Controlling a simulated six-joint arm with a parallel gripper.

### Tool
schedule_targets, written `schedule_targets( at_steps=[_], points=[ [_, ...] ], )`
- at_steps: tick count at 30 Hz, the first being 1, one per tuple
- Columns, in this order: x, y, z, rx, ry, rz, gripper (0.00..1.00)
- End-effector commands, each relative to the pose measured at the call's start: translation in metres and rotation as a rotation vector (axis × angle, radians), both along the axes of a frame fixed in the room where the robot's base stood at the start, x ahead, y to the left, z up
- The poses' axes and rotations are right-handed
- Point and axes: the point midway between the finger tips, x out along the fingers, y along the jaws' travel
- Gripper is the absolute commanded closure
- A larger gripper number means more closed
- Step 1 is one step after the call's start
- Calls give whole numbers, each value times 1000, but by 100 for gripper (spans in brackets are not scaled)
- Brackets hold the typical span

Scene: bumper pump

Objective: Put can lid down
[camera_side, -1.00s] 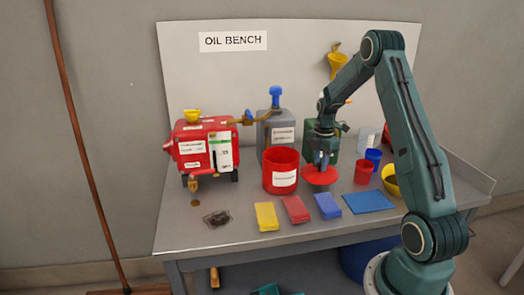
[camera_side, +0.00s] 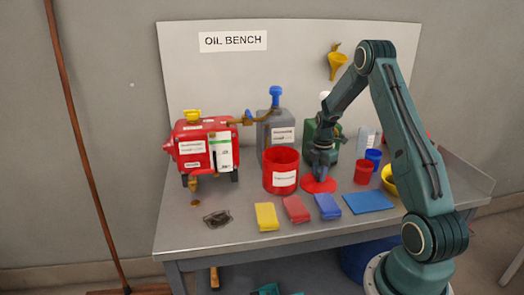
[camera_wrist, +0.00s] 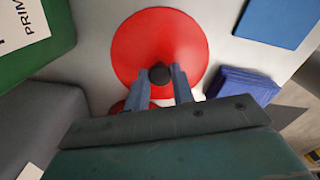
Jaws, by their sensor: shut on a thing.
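The can lid (camera_side: 318,185) is a red disc with a dark knob in its middle. In the side view it lies flat at the bench top, just right of the open red can (camera_side: 282,172). My gripper (camera_side: 319,172) is directly above the lid, pointing down. In the wrist view the lid (camera_wrist: 160,48) shows whole except near my fingers, and my gripper (camera_wrist: 160,76) has its two fingers shut on the lid's dark knob. Whether the lid's underside touches the bench everywhere is hidden.
Yellow (camera_side: 266,217), red (camera_side: 297,208) and blue (camera_side: 328,206) folded cloths lie in front of the lid. A blue mat (camera_side: 368,202), red cup (camera_side: 362,174) and blue cup (camera_side: 373,159) are to the right. A green can (camera_side: 315,136) stands behind. The red machine (camera_side: 205,150) is at left.

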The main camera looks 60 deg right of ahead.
Motion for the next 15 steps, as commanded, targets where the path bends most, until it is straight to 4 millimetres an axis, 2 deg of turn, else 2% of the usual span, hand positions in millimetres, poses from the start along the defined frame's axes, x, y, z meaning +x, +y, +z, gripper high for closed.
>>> schedule_targets(
  at_steps=[1, 4, 15],
  points=[
    [0, 0, -1, 0, 0, 0, 72],
    [0, 0, 0, 0, 0, 0, 54],
    [0, 0, 2, 0, 0, 0, 54]
  ],
)
